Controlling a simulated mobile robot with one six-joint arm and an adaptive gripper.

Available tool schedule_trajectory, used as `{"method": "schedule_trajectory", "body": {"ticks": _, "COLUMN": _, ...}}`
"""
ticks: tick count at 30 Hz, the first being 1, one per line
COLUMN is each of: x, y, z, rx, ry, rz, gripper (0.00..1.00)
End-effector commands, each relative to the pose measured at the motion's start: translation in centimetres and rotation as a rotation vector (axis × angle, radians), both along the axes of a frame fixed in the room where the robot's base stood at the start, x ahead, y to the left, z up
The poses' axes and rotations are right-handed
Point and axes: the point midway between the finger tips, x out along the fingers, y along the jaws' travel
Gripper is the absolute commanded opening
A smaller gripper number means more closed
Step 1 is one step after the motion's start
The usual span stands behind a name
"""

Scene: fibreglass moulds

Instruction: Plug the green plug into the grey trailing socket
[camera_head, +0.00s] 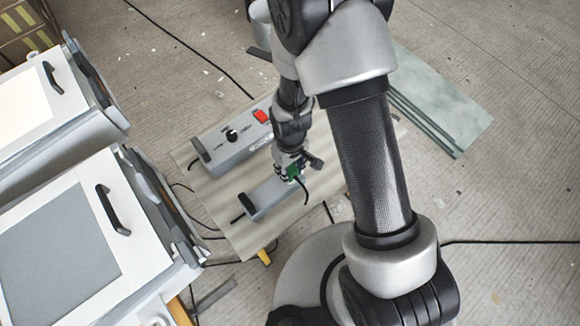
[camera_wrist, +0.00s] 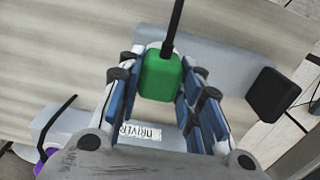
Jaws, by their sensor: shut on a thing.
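The green plug (camera_wrist: 160,76) is between the blue pads of my gripper (camera_wrist: 158,90) in the wrist view, with its black cable running up out of the picture. My gripper (camera_head: 290,168) is shut on the plug, which shows as a small green patch (camera_head: 293,172) in the head view. The grey trailing socket (camera_head: 268,197) lies on the board with a black end piece at its left. In the wrist view the grey socket body (camera_wrist: 222,75) is behind the plug. The plug's lower face is hidden, so I cannot tell whether it touches the socket.
A grey control box (camera_head: 228,150) with a black knob and red switch stands behind the socket on the wooden board (camera_head: 240,235). White moulds or cases (camera_head: 125,215) stand at the left. Greenish sheets (camera_head: 440,100) lie at the right. Black cables cross the floor.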

Motion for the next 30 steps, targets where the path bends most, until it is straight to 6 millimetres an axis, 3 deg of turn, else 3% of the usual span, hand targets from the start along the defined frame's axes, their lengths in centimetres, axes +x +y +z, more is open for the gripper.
{"method": "schedule_trajectory", "body": {"ticks": 22, "x": 0.0, "y": 0.0, "z": -1.3, "rx": 0.000, "ry": 0.000, "rz": 0.000, "gripper": 0.12}}
{"method": "schedule_trajectory", "body": {"ticks": 23, "x": 0.0, "y": 0.0, "z": -1.2, "rx": 0.000, "ry": 0.000, "rz": 0.000, "gripper": 0.35}}
{"method": "schedule_trajectory", "body": {"ticks": 30, "x": 0.0, "y": 0.0, "z": -1.2, "rx": 0.000, "ry": 0.000, "rz": 0.000, "gripper": 0.51}}
